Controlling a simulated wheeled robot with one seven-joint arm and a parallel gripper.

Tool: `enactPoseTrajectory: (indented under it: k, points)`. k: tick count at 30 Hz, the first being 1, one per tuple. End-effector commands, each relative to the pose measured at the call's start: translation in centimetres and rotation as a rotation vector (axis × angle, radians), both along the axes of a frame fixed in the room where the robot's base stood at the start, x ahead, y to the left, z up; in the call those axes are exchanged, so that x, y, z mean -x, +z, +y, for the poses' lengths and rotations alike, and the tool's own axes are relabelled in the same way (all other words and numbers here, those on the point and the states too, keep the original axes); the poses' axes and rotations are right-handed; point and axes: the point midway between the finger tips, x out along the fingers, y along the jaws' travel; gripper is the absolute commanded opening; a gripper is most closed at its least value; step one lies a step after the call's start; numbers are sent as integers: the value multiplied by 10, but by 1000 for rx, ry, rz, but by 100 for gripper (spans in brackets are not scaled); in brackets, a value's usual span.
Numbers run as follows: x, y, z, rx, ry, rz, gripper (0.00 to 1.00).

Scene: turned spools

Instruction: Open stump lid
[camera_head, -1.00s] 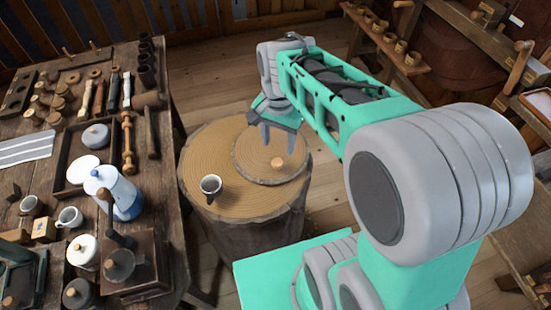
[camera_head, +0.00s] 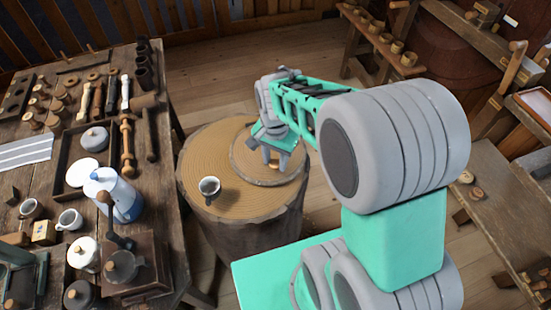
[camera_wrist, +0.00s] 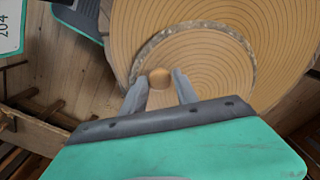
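The stump (camera_head: 205,150) stands on the floor in the middle, with a round wooden lid (camera_head: 244,162) lying flat on the right part of its top. The lid has a bark-coloured rim and shows large in the wrist view (camera_wrist: 215,68). A small round wooden knob (camera_wrist: 159,77) sits on the lid. My gripper (camera_head: 277,164) is low over the lid. In the wrist view my gripper (camera_wrist: 159,77) is open, with one fingertip on each side of the knob and no clear contact. I cannot tell the exact height of the fingertips against the knob.
A crowded workbench (camera_head: 170,200) with a blue-and-white pot (camera_head: 122,196) and a grinder (camera_head: 135,262) stands at left. Shelves and another bench (camera_head: 500,190) are at right. Floor behind the stump is clear.

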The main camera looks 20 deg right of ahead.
Motion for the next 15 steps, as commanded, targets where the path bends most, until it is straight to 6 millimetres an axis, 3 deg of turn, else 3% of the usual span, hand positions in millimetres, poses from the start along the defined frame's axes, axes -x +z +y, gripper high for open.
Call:
enactPoseTrajectory:
  k: [12, 15]
  points:
    - [0, 0, 0, 0, 0, 0, 0]
    - [0, 0, 0, 0, 0, 0, 0]
